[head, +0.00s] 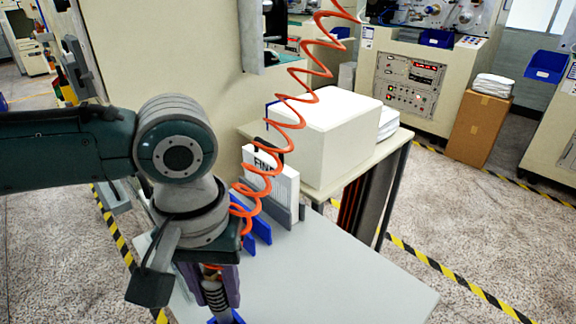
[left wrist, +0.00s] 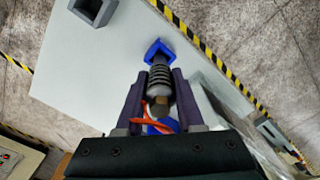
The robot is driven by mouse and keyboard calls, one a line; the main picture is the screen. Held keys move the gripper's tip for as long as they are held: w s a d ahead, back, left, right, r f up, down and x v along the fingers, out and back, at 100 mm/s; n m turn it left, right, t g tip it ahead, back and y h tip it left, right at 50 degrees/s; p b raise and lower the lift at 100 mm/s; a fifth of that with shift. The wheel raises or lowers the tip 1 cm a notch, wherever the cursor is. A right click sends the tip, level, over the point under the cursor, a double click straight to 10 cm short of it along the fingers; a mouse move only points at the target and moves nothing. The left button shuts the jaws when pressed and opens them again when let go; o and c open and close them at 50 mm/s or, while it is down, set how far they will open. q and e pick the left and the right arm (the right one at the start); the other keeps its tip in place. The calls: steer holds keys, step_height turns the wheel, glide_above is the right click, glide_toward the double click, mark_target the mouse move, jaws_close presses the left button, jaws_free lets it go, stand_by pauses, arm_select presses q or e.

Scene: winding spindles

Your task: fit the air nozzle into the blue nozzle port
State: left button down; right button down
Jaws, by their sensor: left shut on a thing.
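The air nozzle (left wrist: 160,76), grey and ribbed, is held between the two fingers of my left gripper (left wrist: 160,98). In the head view the nozzle (head: 214,297) points down, with the left gripper (head: 212,284) shut around it near the table's front. The blue nozzle port (left wrist: 155,46) is a small square piece on the table, right at the nozzle's tip. Its edge also shows in the head view (head: 238,318) at the bottom. The tip overlaps the port; I cannot tell whether it is inside. My right gripper is not in view.
An orange coiled hose (head: 290,112) hangs down to the nozzle. A grey square socket (left wrist: 92,10) stands on the pale table (head: 330,275). Blue and white upright pieces (head: 272,185) stand behind the arm, before a white box (head: 325,130). The table's right side is clear.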

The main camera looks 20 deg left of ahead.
mark_target(221, 306)
arm_select(q)
steer(key=shift+f+b, duration=1.05)
steer(key=shift+f, duration=0.8)
steer(key=shift+c, duration=2.2)
jaws_free()
step_height(221, 306, up, 10)
steer(key=shift+p, duration=0.7)
steer(key=shift+f, duration=0.1)
